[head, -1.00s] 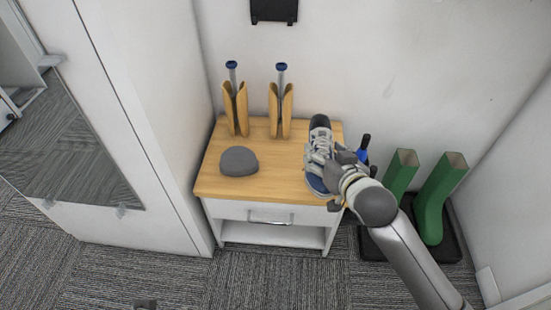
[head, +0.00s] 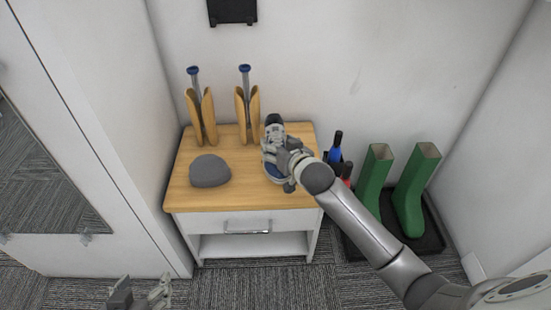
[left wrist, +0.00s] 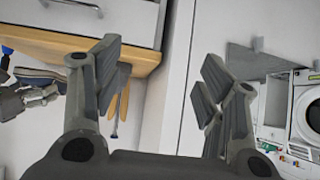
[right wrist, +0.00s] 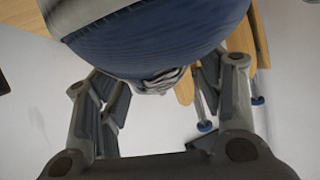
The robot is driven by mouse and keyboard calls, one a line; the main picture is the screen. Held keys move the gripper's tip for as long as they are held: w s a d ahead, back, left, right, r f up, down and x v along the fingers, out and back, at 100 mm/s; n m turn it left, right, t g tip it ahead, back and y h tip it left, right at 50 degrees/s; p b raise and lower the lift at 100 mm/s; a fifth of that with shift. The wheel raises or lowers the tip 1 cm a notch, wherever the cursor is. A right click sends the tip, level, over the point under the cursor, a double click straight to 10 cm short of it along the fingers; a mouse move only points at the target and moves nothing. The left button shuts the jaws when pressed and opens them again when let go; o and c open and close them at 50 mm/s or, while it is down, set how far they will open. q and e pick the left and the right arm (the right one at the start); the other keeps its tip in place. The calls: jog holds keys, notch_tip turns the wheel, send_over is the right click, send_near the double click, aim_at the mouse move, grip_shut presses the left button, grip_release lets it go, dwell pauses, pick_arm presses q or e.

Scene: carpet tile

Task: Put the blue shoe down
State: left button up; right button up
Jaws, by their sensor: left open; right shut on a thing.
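The blue shoe (head: 270,170), with a grey-white upper and dark end, is at the right side of the wooden cabinet top (head: 235,195). My right gripper (head: 285,160) is shut on it. The shoe also fills the top of the right wrist view (right wrist: 160,40) and shows at the left of the left wrist view (left wrist: 35,74). I cannot tell whether its sole touches the wood. My left gripper (head: 140,294) is open and empty, low in front of the cabinet; its spread fingers show in the left wrist view (left wrist: 155,85).
A grey cap-like dome (head: 210,171) sits left of the shoe. Two wooden shoe trees (head: 200,115) (head: 248,113) stand behind. Right of the cabinet are green boots (head: 412,195) on a black tray (head: 430,235) and a blue bottle (head: 335,152). The cabinet's front middle is clear.

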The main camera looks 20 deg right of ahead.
jog(key=shift+w+f+b, duration=0.4)
jog(key=shift+w+f, duration=0.45)
jog(key=shift+f, duration=0.05)
jog(key=shift+w+f, duration=0.25)
jog(key=shift+f, duration=0.05)
pick_arm(q)
jog(key=w+d+r+t+h+b, duration=0.1)
jog(key=w+r+t, duration=0.2)
jog(key=r, duration=0.3)
jog(key=w+d+r+t+h+b, duration=0.1)
jog(key=w+d+r+t, duration=0.1)
jog(key=r+t, duration=0.3)
jog(key=shift+w+d+r+h, duration=0.3)
jog(key=shift+w+r, duration=0.35)
jog(key=shift+r, duration=0.15)
pick_arm(e)
notch_tip(320, 180, down, 3)
jog(key=shift+a+f, duration=0.1)
jog(key=shift+f, duration=0.1)
jog(key=o, duration=1.3)
